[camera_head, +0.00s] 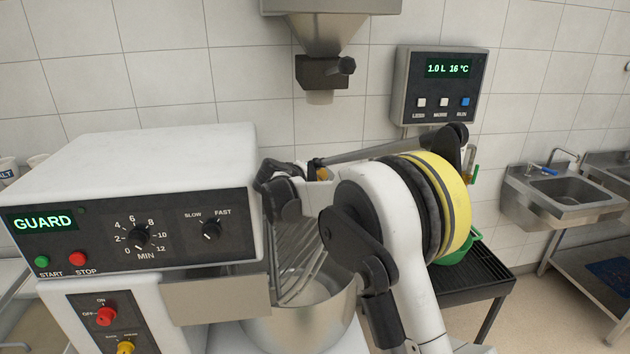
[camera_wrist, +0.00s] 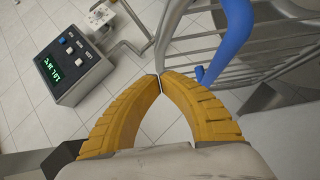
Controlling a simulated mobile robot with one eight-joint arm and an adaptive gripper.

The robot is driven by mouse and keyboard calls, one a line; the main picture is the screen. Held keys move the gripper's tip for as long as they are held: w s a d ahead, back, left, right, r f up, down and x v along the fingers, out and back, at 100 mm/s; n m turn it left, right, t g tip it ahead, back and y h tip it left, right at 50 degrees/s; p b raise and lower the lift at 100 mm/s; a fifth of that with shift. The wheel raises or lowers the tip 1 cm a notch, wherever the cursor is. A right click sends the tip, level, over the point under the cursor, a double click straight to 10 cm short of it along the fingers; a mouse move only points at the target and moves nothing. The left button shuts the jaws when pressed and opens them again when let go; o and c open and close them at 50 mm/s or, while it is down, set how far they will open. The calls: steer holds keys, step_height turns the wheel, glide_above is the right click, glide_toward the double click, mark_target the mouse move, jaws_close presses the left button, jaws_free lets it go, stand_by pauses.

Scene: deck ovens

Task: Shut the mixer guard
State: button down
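The mixer (camera_head: 150,165) stands at the left in the head view, its display reading GUARD. Its steel bowl (camera_head: 300,325) is below the head. The wire guard (camera_head: 297,255) shows as steep slanting bars above the bowl, partly hidden by my arm. In the wrist view the guard's curved bars (camera_wrist: 272,47) fill the upper right, with a blue handle (camera_wrist: 233,38). My gripper (camera_wrist: 160,79) has its yellow fingertips together, with nothing visible between them. The handle's lower end appears just beyond the right finger; I cannot tell whether they touch. My fingers are not clearly visible in the head view.
A water panel (camera_head: 440,88) is on the tiled wall, and also upper left in the wrist view (camera_wrist: 72,62). A steel hopper (camera_head: 330,35) hangs above the bowl. A dark slatted table (camera_head: 475,283) stands right of my arm. A sink (camera_head: 565,190) is farther right.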

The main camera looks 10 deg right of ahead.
steer(key=shift+b+x, duration=0.35)
steer(key=shift+x, duration=1.9)
steer(key=shift+d+f, duration=0.2)
steer(key=shift+d, duration=0.15)
steer(key=d+f+m+y+b, duration=0.1)
steer(key=d+f+y+b, duration=0.1)
steer(key=d+f, duration=0.3)
steer(key=d+f+m+y+b, duration=0.1)
steer(key=d+f+b, duration=0.3)
steer(key=f, duration=0.9)
steer(key=d+f+m+g+y+b, duration=0.1)
steer(key=d+f+y, duration=0.3)
steer(key=f, duration=0.5)
steer(key=shift+d+f+m+b, duration=0.4)
steer(key=shift+d+m+b, duration=0.2)
steer(key=shift+d+b, duration=0.35)
steer(key=shift+s, duration=0.15)
